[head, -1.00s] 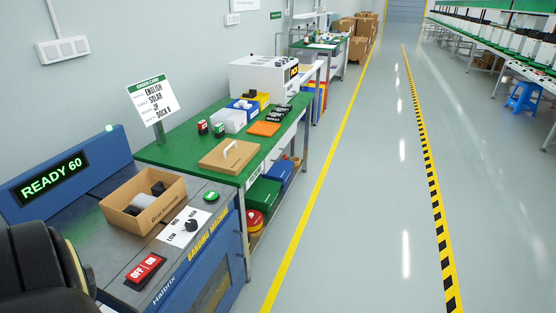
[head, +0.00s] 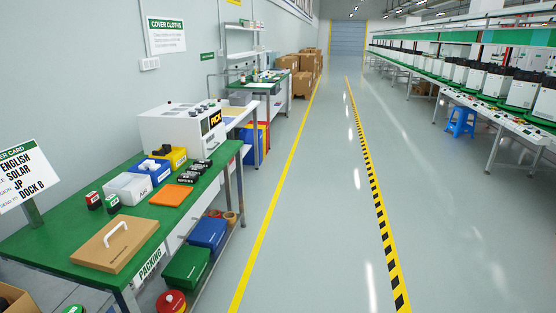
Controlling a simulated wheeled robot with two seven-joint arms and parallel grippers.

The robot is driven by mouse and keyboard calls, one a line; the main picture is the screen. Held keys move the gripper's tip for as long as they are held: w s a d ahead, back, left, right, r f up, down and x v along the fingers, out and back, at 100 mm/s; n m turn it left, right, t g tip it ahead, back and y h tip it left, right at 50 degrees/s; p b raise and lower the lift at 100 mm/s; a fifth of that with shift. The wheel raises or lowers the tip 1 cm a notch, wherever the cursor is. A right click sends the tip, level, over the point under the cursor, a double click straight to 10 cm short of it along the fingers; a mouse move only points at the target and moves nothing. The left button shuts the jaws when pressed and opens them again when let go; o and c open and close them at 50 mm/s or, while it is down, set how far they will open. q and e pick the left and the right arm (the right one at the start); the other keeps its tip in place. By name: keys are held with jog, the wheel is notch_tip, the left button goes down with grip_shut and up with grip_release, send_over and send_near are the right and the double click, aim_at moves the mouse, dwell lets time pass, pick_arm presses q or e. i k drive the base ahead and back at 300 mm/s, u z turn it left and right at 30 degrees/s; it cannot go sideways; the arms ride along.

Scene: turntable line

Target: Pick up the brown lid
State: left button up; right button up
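The brown lid (head: 116,244) is a flat, square cardboard-coloured piece with a white strap handle on top. In the head view it lies on the near part of the green packing table (head: 52,262), close to the front edge. An open cardboard box (head: 16,303) is partly in view at the lower left corner, cut off by the frame. Neither of my grippers shows in the head view.
On the table behind the lid are an orange pad (head: 171,195), a white bin (head: 127,187), stamps, a blue bin and a white machine (head: 182,129). A card sign (head: 20,176) stands at left. The aisle floor (head: 290,230) at right is clear.

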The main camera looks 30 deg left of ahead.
aim_at(109, 250)
jog(key=u, duration=0.25)
jog(key=i, duration=1.95)
jog(key=u, duration=1)
jog(key=i, duration=1.45)
jog(key=u, duration=1.95)
jog(key=i, duration=0.7)
jog(key=u, duration=0.45)
